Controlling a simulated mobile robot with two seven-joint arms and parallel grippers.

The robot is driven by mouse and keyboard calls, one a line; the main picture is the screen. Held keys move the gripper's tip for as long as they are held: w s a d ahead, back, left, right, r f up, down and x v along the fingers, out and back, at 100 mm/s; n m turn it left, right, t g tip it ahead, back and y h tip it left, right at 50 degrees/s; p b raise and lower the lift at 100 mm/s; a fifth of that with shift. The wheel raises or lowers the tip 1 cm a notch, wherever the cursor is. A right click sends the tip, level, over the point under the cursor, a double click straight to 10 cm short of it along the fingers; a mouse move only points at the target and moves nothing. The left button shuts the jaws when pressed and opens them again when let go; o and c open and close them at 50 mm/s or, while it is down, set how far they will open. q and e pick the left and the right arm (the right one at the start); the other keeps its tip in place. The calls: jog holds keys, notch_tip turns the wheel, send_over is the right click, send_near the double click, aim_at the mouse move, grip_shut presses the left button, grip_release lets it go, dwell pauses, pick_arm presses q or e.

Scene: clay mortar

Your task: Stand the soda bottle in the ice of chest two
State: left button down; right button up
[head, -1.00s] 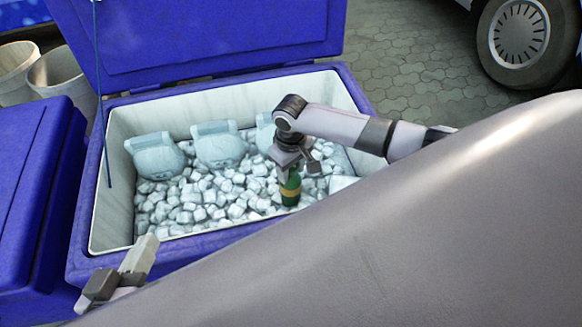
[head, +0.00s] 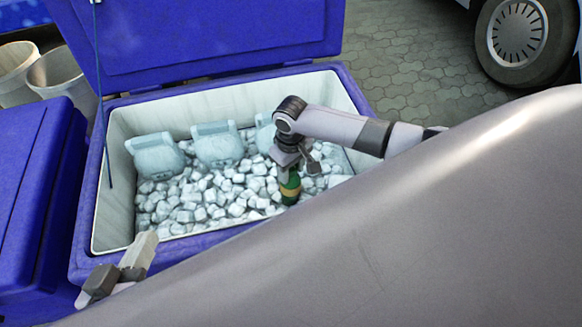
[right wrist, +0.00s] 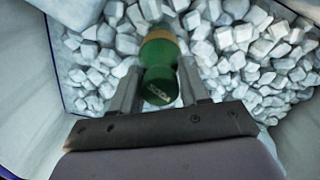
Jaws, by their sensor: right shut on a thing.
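The green soda bottle (head: 290,189), with a yellowish band, is upright or nearly so at the ice (head: 215,197) in the open blue chest (head: 160,245). In the right wrist view the bottle (right wrist: 158,75) shows its dark green cap between my fingers, with ice around it. My right gripper (head: 289,172) is shut on the bottle's upper part; it also shows in the right wrist view (right wrist: 160,85). I cannot tell how deep the bottle's base sits. My left gripper (head: 122,270) is outside the chest, by its front left corner; its finger opening is unclear.
Several pale bluish ice packs (head: 217,146) stand along the chest's back wall. The raised blue lid (head: 200,40) is behind. Another blue chest (head: 35,190) stands at left, with pale buckets (head: 58,75) behind it. A vehicle wheel (head: 515,42) is at the upper right.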

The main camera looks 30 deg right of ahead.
pick_arm(q)
jog(key=shift+f, duration=0.1)
pick_arm(e)
jog(key=shift+f, duration=0.45)
jog(key=o, duration=1.6)
notch_tip(320, 180, up, 4)
jog(key=p, duration=0.3)
jog(key=shift+f+p, duration=0.2)
jog(key=shift+p, duration=0.1)
notch_tip(320, 180, up, 3)
jog(key=p, duration=0.3)
jog(key=shift+r+p, duration=0.15)
jog(key=shift+p, duration=0.2)
notch_tip(320, 180, up, 2)
jog(key=p, duration=0.2)
jog(key=shift+r+p, duration=0.25)
jog(key=shift+p, duration=0.15)
pick_arm(q)
jog(key=s+a+g+y+p, duration=0.2)
jog(key=s+a+y+p, duration=0.25)
jog(key=a, duration=0.45)
notch_tip(320, 180, up, 12)
jog(key=a+p, duration=0.1)
jog(key=p, duration=1.3)
jog(key=shift+s+a+y+p, duration=0.2)
jog(key=shift+a+y+p, duration=0.15)
jog(key=shift+a, duration=0.05)
pick_arm(e)
notch_tip(320, 180, up, 18)
jog(key=shift+f, duration=0.2)
